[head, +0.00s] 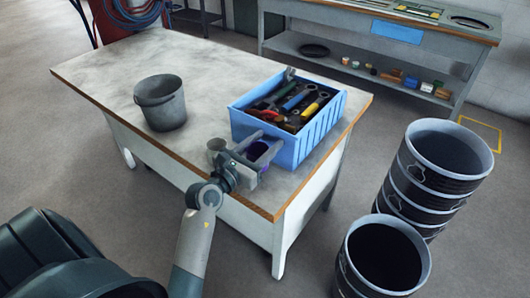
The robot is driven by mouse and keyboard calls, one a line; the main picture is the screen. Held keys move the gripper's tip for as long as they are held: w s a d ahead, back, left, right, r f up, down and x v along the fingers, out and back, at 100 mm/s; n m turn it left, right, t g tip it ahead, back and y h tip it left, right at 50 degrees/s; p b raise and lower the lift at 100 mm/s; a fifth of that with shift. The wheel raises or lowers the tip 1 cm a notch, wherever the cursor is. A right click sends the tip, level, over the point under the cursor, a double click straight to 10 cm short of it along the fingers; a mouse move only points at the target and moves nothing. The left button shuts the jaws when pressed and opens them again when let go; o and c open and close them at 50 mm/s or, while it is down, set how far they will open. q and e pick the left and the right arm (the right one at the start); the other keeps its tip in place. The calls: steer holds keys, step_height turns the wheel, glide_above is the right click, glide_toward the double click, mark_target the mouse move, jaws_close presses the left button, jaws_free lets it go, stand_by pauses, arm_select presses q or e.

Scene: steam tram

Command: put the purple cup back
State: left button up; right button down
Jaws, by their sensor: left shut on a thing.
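The purple cup (258,148) shows as a small dark purple patch between the fingers of my left gripper (263,150). My left gripper is shut on it, at the front side of the blue crate, over the table's front right part. The fingers hide most of the cup, and I cannot tell whether it touches the table. My right gripper is not in view.
The blue crate (316,130) of tools stands on the white table (215,70). A grey bucket (161,103) stands left of it. Black drums (432,168) stand at right; a workbench (400,70) is behind.

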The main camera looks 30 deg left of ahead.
arm_select(q)
step_height(320, 180, down, 3)
steer(key=shift+f, duration=0.4)
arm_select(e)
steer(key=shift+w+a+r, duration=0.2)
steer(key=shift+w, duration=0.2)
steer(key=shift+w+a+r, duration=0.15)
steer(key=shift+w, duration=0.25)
arm_select(q)
steer(key=shift+f, duration=0.15)
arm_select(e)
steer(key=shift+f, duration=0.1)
arm_select(q)
steer(key=o, duration=1.2)
